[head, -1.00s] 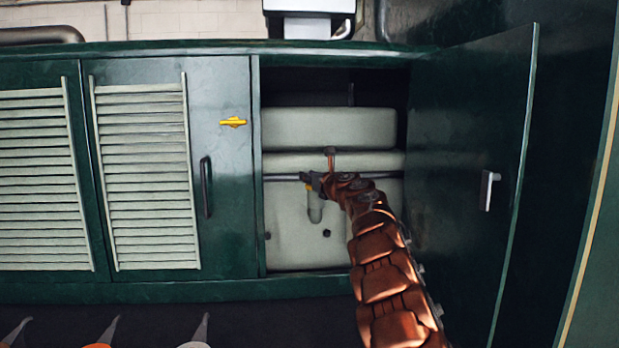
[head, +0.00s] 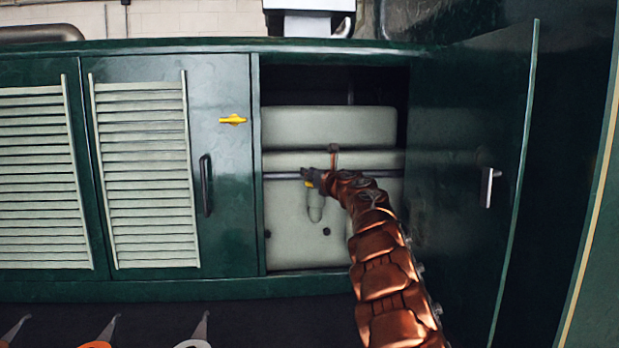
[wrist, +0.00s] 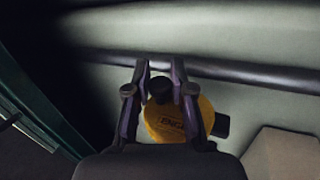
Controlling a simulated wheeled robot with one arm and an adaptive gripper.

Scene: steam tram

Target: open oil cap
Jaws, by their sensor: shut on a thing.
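The oil cap (wrist: 172,122) is a round yellow disc with dark lettering and a dark knob, seen between my fingers in the wrist view. My gripper (wrist: 160,88) is shut on the cap, with one dark finger on each side. In the head view my gripper (head: 312,178) is inside the open cabinet, at the top of a pale curved neck (head: 315,207) on the front of a pale tank.
A dark pipe (head: 285,177) runs across the tank just behind my gripper. The cabinet door (head: 465,130) stands open at the right. A closed louvered door with a yellow latch (head: 233,120) is at the left. Orange and white objects sit at the bottom left.

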